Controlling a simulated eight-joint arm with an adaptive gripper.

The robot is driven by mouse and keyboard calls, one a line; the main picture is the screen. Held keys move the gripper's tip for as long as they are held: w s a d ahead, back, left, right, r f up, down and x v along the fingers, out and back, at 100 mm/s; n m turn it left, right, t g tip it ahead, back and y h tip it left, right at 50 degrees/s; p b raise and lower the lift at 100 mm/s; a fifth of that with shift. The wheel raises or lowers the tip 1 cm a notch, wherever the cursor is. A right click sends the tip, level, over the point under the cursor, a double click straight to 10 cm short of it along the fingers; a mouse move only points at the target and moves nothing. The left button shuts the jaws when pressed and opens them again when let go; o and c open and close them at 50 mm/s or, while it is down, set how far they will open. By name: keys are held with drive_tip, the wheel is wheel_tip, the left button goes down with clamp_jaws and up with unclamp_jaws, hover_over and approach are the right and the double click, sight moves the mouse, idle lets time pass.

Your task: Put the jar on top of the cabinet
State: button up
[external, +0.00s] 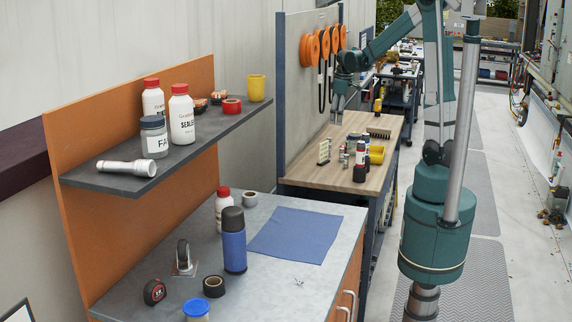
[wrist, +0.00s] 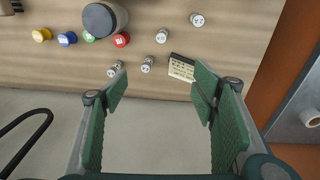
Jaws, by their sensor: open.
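A glass jar with a grey lid and a label reading "FA" (external: 154,138) stands upright on the dark wall shelf (external: 110,182), beside two white bottles. Below it is the cabinet (external: 325,270), with a grey top and an orange front with handles. My gripper (external: 337,118) is open over the wooden bench behind the cabinet, well away from the jar. In the wrist view my gripper (wrist: 160,92) shows two spread green fingers with nothing between them. The jar is not recognisable in the wrist view.
On the shelf are a flashlight (external: 127,168), a red roll (external: 232,106) and a yellow cup (external: 256,87). The cabinet top holds a blue bottle (external: 234,245), a tape measure (external: 155,292) and a blue cloth (external: 295,232). Several small bottles stand on the bench (wrist: 225,30).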

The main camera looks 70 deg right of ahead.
drive_tip(key=a+r+t, duration=0.1)
drive_tip(key=a+r, duration=0.3)
drive_tip(key=a, duration=0.7)
drive_tip(key=a+r+t, duration=0.1)
drive_tip(key=a+r, duration=0.3)
drive_tip(key=a, duration=0.8)
drive_tip(key=s+a+t, duration=0.2)
drive_tip(key=s+a, duration=0.2)
drive_tip(key=a, duration=0.6)
drive_tip(key=s+a+t+y, duration=0.1)
drive_tip(key=s+a, duration=0.4)
drive_tip(key=a, duration=0.6)
drive_tip(key=shift+s+a+r+t, duration=0.2)
drive_tip(key=shift+a+t, duration=0.05)
drive_tip(key=shift+t, duration=0.25)
drive_tip(key=shift+o, duration=0.2)
